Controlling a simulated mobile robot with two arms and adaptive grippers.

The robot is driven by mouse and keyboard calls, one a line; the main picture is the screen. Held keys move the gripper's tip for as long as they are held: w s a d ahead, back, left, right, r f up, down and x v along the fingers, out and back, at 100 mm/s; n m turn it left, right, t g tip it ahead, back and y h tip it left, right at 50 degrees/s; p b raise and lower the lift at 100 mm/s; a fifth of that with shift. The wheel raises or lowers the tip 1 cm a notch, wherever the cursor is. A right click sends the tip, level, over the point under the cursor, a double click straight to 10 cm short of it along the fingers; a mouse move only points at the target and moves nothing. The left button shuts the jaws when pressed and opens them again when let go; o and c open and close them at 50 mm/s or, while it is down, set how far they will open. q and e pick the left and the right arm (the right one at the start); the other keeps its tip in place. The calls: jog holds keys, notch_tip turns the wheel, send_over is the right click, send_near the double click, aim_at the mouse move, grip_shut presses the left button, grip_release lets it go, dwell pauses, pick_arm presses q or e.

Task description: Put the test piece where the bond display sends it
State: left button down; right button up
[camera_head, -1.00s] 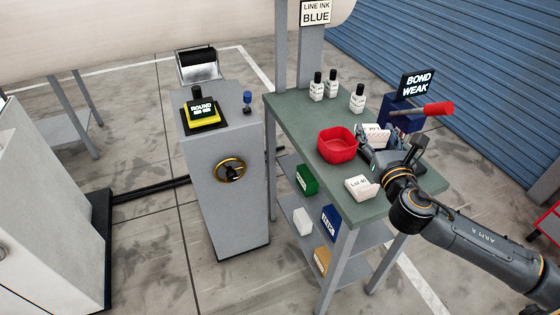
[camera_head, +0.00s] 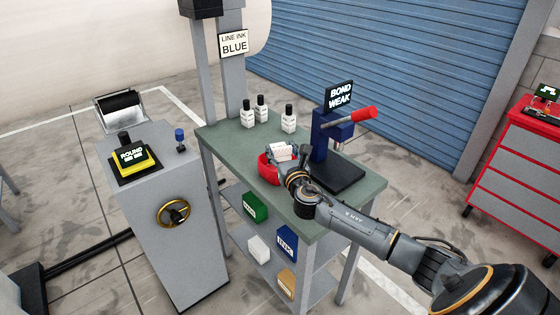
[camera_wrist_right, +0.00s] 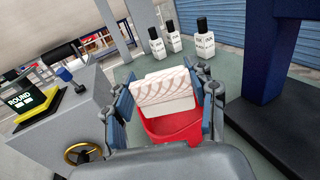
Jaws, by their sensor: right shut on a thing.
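The test piece (camera_head: 281,150) is a pale block with reddish wavy lines on one face. My right gripper (camera_head: 285,158) is shut on it; in the right wrist view the piece (camera_wrist_right: 165,90) sits between the two fingers. The piece is over the red bin (camera_head: 267,170), which shows behind and below it in the wrist view (camera_wrist_right: 182,128). I cannot tell how high above the bin it is. The bond display (camera_head: 341,95) reads "BOND WEAK" and stands on the blue press with a red lever (camera_head: 335,130). My left gripper is not in view.
Several white bottles (camera_head: 262,108) stand at the back of the green table (camera_head: 222,140). Green (camera_head: 255,206), white (camera_head: 258,247), blue (camera_head: 287,243) and tan (camera_head: 286,283) boxes lie on shelves below. A grey pedestal (camera_head: 160,245) with a handwheel stands left.

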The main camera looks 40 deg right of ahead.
aim_at(280, 160)
jog(key=shift+w+d+f, duration=0.15)
jog(key=shift+w+f, duration=0.3)
jog(key=shift+f, duration=0.1)
notch_tip(280, 160, down, 2)
jog(key=shift+w+f, duration=0.15)
jog(key=shift+f+b, duration=0.3)
jog(key=shift+f, duration=0.1)
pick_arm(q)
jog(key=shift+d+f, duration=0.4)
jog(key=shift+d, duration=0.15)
pick_arm(e)
jog(key=shift+f, duration=0.15)
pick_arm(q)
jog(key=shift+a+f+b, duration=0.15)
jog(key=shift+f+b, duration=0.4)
pick_arm(e)
jog(key=shift+f, duration=0.6)
jog(key=o, duration=1.1)
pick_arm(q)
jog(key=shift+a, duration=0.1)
pick_arm(e)
jog(key=shift+o, duration=0.4)
jog(key=shift+f, duration=0.15)
